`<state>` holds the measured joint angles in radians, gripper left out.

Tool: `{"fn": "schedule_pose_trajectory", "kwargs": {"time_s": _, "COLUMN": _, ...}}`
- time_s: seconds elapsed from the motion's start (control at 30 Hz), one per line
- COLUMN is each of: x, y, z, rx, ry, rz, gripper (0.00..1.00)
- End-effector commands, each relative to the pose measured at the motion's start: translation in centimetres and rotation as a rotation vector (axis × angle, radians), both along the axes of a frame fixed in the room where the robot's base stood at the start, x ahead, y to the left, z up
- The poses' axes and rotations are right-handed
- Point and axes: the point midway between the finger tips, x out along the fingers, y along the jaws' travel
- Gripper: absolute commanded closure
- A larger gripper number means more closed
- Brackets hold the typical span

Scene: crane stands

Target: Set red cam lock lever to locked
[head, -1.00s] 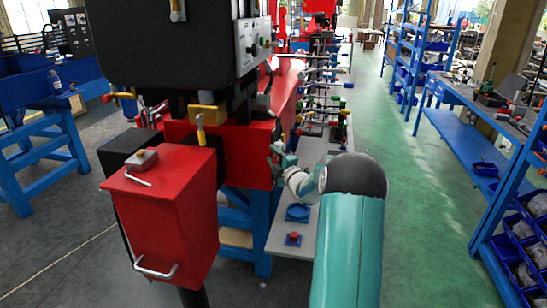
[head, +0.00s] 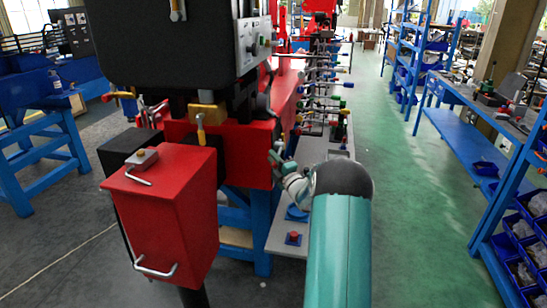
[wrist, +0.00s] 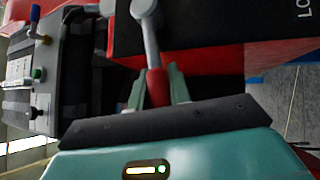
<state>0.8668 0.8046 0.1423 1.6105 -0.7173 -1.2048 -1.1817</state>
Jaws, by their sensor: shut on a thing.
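The cam lock lever shows in the wrist view as a grey metal arm (wrist: 149,35) ending in a red grip (wrist: 157,88). My gripper (wrist: 156,90) has its two pale green fingers on either side of the red grip and is shut on it. The lower end of the grip is hidden behind my dark gripper body. In the head view my gripper (head: 276,158) is at the right face of the red machine frame (head: 262,172); the lever itself cannot be made out there.
In the wrist view a dark block with partly cut-off lettering (wrist: 303,12) is at upper right, and a grey control box (wrist: 42,85) at left. In the head view a red box (head: 165,215) stands in front, a grey bench (head: 285,240) lies below my gripper, and green floor (head: 415,200) is clear at right.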

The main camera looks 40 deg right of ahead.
Motion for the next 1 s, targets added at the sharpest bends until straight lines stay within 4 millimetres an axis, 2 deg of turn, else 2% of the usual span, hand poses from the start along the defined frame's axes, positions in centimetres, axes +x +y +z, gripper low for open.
{"fn": "schedule_pose_trajectory", "kwargs": {"time_s": 0.03, "x": 0.2, "y": -0.1, "z": -0.6, "rx": -0.034, "ry": -0.026, "rz": 0.001, "gripper": 1.0}}
{"fn": "schedule_pose_trajectory", "kwargs": {"time_s": 0.23, "x": 0.3, "y": -0.4, "z": -1.5, "rx": -0.146, "ry": -0.112, "rz": -0.002, "gripper": 1.0}}
{"fn": "schedule_pose_trajectory", "kwargs": {"time_s": 0.6, "x": 0.3, "y": -0.4, "z": -1.6, "rx": -0.169, "ry": -0.132, "rz": -0.004, "gripper": 1.0}}
{"fn": "schedule_pose_trajectory", "kwargs": {"time_s": 0.63, "x": 0.3, "y": -0.4, "z": -1.6, "rx": -0.169, "ry": -0.132, "rz": -0.004, "gripper": 0.79}}
{"fn": "schedule_pose_trajectory", "kwargs": {"time_s": 0.73, "x": 0.3, "y": -0.4, "z": -1.6, "rx": -0.169, "ry": -0.132, "rz": -0.003, "gripper": 0.59}}
{"fn": "schedule_pose_trajectory", "kwargs": {"time_s": 1.0, "x": 0.2, "y": -0.4, "z": -1.7, "rx": -0.168, "ry": -0.131, "rz": -0.002, "gripper": 0.59}}
